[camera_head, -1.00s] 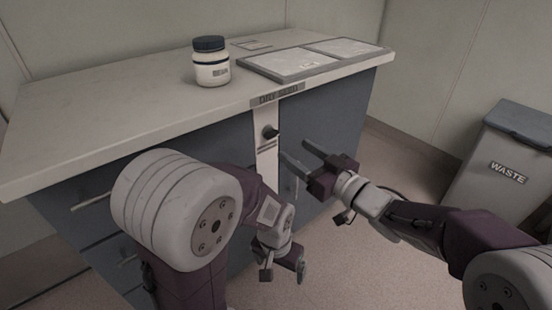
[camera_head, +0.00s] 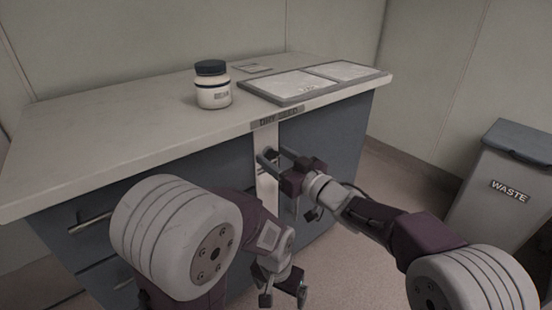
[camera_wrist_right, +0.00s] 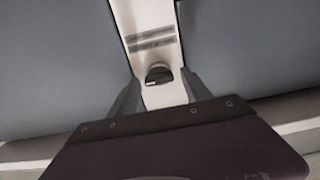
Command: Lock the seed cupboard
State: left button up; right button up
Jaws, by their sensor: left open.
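The seed cupboard is the grey-blue cabinet (camera_head: 205,168) under a pale worktop, with a label plate (camera_head: 277,119) on the worktop's edge. A dark knob (camera_head: 271,152) sits on its pale vertical strip (camera_head: 265,187). In the right wrist view the knob (camera_wrist_right: 158,73) shows between my right gripper's fingers, with two dark lines on the strip above it. My right gripper (camera_head: 271,156) is open, its fingertips close to the knob on either side; contact cannot be told. My left gripper (camera_head: 283,297) is open and empty, low in front of the cabinet.
A lidded jar (camera_head: 213,86) and a framed tray (camera_head: 272,91) with two pale panels stand on the worktop. A grey waste bin (camera_head: 497,188) stands at the right. Drawers with a bar handle (camera_head: 88,222) are at the left. Floor is clear between cabinet and bin.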

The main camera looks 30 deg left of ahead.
grip_shut()
jog(key=n, duration=0.4)
jog(key=shift+f, duration=0.1)
jog(key=n+b, duration=0.1)
jog(key=n, duration=0.3)
jog(key=shift+s+a+f+n+b, duration=0.1)
jog(key=shift+s+f+n+b, duration=0.05)
jog(key=shift+n+b, duration=0.2)
jog(key=shift+f+n+b, duration=0.1)
jog(key=shift+n+b, duration=2.15)
jog(key=shift+n, duration=2.5)
